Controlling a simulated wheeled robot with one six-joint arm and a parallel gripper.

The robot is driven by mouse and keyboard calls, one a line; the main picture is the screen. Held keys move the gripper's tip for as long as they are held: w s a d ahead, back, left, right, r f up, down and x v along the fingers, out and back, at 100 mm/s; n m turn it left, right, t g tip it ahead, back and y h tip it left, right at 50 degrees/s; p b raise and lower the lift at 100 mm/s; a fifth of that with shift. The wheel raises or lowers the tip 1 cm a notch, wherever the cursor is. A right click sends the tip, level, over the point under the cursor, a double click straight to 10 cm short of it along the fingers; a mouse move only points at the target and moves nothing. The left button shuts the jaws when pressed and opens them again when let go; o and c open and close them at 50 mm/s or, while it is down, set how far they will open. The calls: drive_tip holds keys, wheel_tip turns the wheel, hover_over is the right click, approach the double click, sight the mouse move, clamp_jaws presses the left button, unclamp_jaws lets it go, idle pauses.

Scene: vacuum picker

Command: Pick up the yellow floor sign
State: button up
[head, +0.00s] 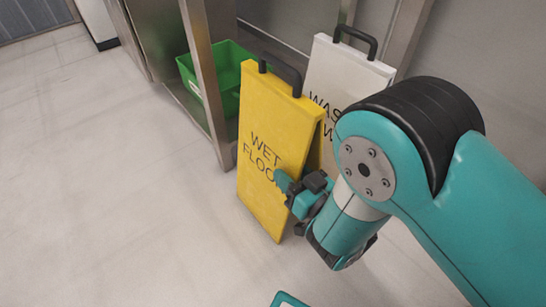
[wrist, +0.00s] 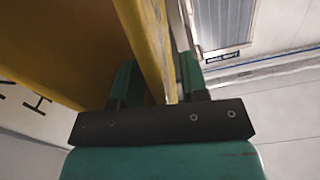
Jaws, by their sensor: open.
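The yellow floor sign (head: 265,115) stands upright on the floor in the middle of the head view, with "WET FLOOR" lettering and a black handle (head: 273,69) on top. My gripper (head: 288,188) is at the right edge of its front panel, low on the sign, and covers the end of the lettering. In the wrist view, the edge of the yellow sign (wrist: 150,40) runs between the two teal fingers of my gripper (wrist: 160,78). The fingers are open, one on each side of that edge, with a small gap visible on the right. The sign's lower right part is partly hidden by my gripper.
A white sign (head: 338,75) with a black handle stands close behind the yellow one, partly hidden by it and my arm. A green bin (head: 228,88) sits behind a metal post (head: 207,85) to the left. The pale floor (head: 110,190) at left is clear.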

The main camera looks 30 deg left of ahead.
drive_tip(key=shift+c, duration=0.2)
clamp_jaws()
drive_tip(key=shift+a+r, duration=0.1)
